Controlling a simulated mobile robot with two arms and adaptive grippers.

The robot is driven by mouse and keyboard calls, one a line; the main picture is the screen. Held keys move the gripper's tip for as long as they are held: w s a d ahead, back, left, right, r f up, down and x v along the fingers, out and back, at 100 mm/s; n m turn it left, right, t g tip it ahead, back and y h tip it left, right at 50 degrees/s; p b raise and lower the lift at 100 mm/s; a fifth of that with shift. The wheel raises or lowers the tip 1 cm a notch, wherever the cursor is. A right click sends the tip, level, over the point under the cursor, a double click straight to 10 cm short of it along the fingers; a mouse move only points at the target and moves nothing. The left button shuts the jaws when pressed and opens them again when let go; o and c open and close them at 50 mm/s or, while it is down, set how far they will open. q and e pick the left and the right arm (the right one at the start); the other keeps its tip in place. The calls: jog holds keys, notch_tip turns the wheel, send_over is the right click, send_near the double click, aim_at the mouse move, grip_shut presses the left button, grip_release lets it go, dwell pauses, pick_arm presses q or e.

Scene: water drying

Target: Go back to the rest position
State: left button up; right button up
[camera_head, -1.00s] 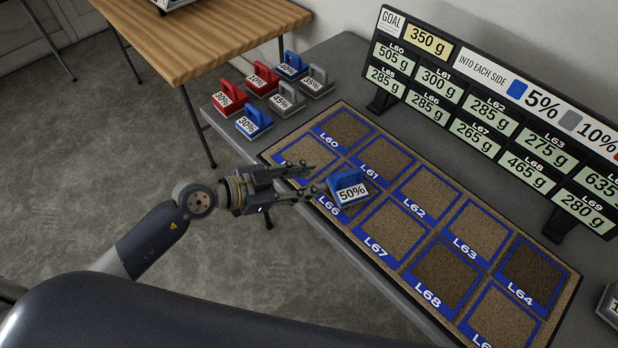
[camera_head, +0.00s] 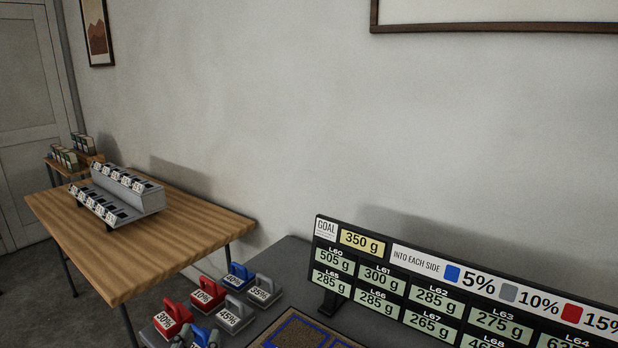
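Only the tips of my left gripper (camera_head: 196,341) show, at the bottom edge. My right gripper is out of view. The board of blue-framed squares (camera_head: 298,334) shows only its far corner at the bottom. The blue 50% block is out of view.
Handled blocks, including red 10% (camera_head: 205,294) and grey 45% (camera_head: 236,315), stand on the grey table (camera_head: 285,259). A goal sign (camera_head: 400,290) stands behind the board. A wooden table (camera_head: 190,229) holds a stepped grey rack (camera_head: 125,190).

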pick_arm(q)
jog(key=s+a+f+n+g+y, duration=0.2)
jog(key=s+a+f+g+y, duration=0.15)
jog(key=f, duration=0.25)
jog(key=s+a+f+n+g+y, duration=0.3)
jog(key=a+f+g, duration=0.1)
jog(key=a+f, duration=0.15)
jog(key=s+d+f+m+g+h, duration=0.2)
jog(key=s+d+f+g, duration=0.3)
jog(key=s, duration=0.4)
jog(key=s+d+f+m+g+h, duration=0.35)
jog(key=s+f, duration=0.25)
jog(key=s, duration=0.2)
notch_tip(320, 180, down, 26)
jog(key=s+f+g+y, duration=0.1)
jog(key=s+g, duration=0.1)
jog(key=s+a+f, duration=0.1)
jog(key=s+f, duration=0.6)
jog(key=s, duration=0.1)
jog(key=s+a+f, duration=0.2)
jog(key=s+f, duration=0.6)
jog(key=shift+s+a+f+g, duration=0.2)
jog(key=shift+s+a+g, duration=0.1)
jog(key=shift+g, duration=0.1)
